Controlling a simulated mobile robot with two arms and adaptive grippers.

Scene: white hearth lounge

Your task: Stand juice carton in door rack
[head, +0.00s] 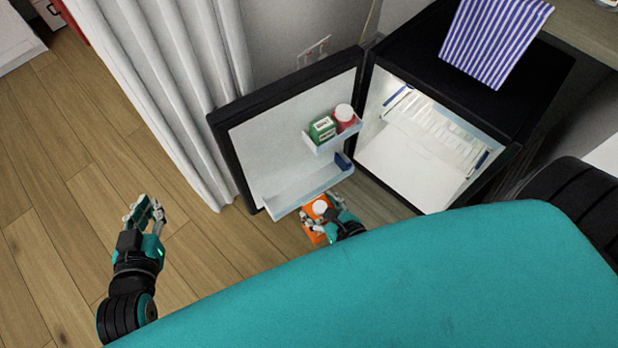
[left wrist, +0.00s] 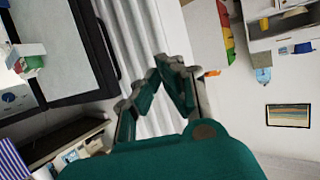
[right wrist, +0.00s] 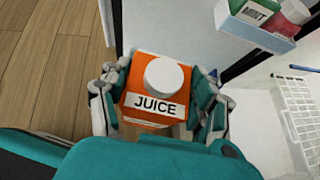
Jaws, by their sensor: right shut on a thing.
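The orange juice carton (head: 312,236) has a white cap and a "JUICE" label. In the right wrist view the carton (right wrist: 143,74) sits between the fingers of my right gripper (right wrist: 160,88), cap towards the camera. My right gripper (head: 325,219) is shut on it in the head view, in front of the open fridge door, just beside the lower door rack (head: 300,193). The hand hides part of the carton.
The upper door rack (head: 330,139) holds a green mint box (head: 321,129) and a red jar (head: 344,118) with a white lid. The black fridge (head: 470,75) stands open, its floor bare. A striped cloth (head: 493,38) lies on top. A white curtain (head: 175,90) hangs left of the door.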

